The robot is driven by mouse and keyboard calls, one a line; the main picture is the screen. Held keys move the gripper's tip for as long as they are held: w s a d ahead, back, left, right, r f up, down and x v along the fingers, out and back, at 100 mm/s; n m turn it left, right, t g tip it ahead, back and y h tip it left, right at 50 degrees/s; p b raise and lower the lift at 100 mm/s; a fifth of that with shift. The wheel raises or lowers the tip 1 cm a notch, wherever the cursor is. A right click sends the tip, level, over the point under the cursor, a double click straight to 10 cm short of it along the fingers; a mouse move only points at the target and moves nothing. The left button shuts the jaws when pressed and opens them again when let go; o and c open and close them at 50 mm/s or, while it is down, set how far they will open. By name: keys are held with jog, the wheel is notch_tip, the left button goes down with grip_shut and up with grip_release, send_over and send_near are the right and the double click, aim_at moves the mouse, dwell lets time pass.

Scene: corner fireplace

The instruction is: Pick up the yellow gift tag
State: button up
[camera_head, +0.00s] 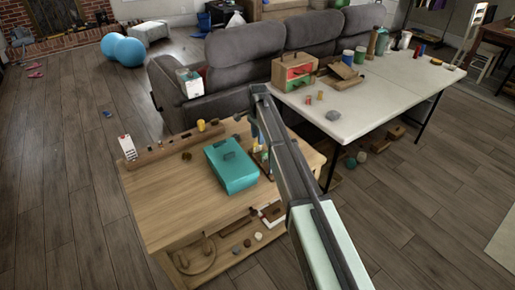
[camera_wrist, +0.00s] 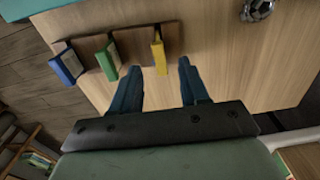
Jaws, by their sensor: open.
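The yellow gift tag (camera_wrist: 159,54) stands at the right end of a brown wooden holder (camera_wrist: 92,46) in the wrist view. A green tag (camera_wrist: 108,61) and a blue tag (camera_wrist: 67,64) stand to its left on the same holder. My gripper (camera_wrist: 160,66) is open and empty. Its two dark fingers point towards the holder, and the near end of the yellow tag shows between the fingertips, apart from both in the picture. Whether the tag is at fingertip depth I cannot tell. In the head view my arm partly hides the holder area, and I cannot make out the yellow tag there.
A teal box (camera_head: 231,166) stands on the wooden table (camera_head: 165,205) left of my arm. A round metallic object (camera_wrist: 257,9) lies right of the tags in the wrist view. Bare wood lies between. A white table (camera_head: 385,98) stands behind, to the right.

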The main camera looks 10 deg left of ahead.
aim_at(258, 148)
jog(key=shift+a+f, duration=0.1)
jog(key=shift+f, duration=2.4)
jog(key=shift+c, duration=0.4)
grip_shut()
